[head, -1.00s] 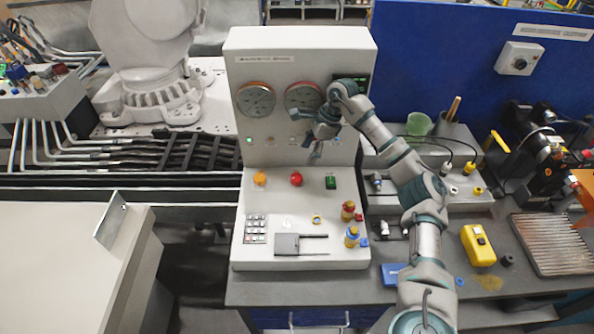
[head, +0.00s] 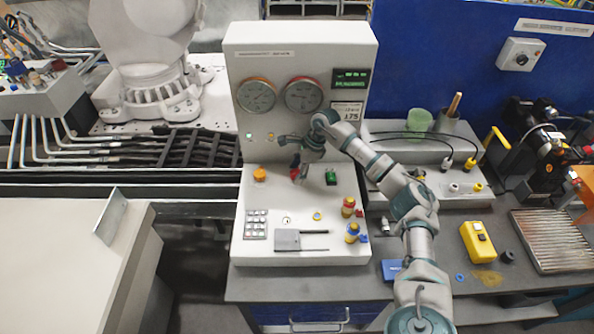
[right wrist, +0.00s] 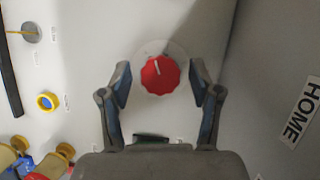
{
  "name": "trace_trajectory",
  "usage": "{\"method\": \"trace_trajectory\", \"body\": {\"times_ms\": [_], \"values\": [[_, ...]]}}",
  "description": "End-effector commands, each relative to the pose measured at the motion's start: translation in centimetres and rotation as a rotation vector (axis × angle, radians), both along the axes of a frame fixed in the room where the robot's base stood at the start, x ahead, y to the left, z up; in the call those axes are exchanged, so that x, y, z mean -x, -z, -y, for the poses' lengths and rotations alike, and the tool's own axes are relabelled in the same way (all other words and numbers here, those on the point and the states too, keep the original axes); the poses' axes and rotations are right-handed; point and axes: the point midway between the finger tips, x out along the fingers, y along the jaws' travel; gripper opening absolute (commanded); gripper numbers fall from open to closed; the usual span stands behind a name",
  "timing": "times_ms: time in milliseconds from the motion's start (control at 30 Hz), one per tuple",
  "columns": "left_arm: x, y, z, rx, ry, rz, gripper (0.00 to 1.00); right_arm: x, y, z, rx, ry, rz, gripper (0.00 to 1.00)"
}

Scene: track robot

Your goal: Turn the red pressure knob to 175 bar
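The red pressure knob (right wrist: 160,75) shows in the right wrist view on a pale round dial plate, with a white pointer line near its top. In the head view the knob (head: 295,160) is mostly hidden by my right gripper (head: 299,174). In the right wrist view the right gripper (right wrist: 161,82) is open, with one finger on each side of the knob and gaps on both sides. I cannot tell how far it is above the knob. The display (head: 351,78) shows green text too small to read. A label (head: 348,112) below it reads 175. My left gripper is not in view.
An orange knob (head: 259,174) and a green switch (head: 331,177) flank the red knob. Two round gauges (head: 257,96) sit on the upright panel behind. A keypad (head: 256,224) and yellow-and-red plugs (head: 348,206) are on the lower panel.

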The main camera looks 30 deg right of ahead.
Motion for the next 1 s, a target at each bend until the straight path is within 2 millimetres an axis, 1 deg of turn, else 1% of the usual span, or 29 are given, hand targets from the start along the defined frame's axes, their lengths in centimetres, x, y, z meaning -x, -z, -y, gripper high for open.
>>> {"method": "trace_trajectory", "body": {"times_ms": [33, 67, 100, 200, 567, 633, 767, 1000], "values": [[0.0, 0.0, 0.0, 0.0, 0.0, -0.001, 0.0, 0.0, 0.0, 0.1, 0.0, 0.001, 0.0, 0.46], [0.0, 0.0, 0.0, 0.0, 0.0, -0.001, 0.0, 0.0, 0.0, 0.1, 0.0, 0.001, 0.0, 0.38], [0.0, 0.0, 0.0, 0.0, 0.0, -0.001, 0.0, 0.0, 0.0, 0.1, 0.0, 0.001, 0.0, 0.28], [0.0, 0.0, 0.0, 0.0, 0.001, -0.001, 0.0, 0.0, 0.0, 0.1, 0.0, 0.001, 0.0, 0.06], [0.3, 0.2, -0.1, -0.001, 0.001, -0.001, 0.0, 0.1, -0.1, 0.2, 0.003, 0.05, 0.0, 0.06], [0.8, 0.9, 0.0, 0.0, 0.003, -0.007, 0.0, 0.1, -0.1, 0.3, 0.003, 0.082, 0.0, 0.06], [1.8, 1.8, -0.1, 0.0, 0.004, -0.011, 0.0, 0.1, -0.2, 0.2, 0.005, 0.164, 0.001, 0.06], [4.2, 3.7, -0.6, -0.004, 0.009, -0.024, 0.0, 0.3, -0.3, 0.1, 0.005, 0.376, 0.003, 0.06]]}}
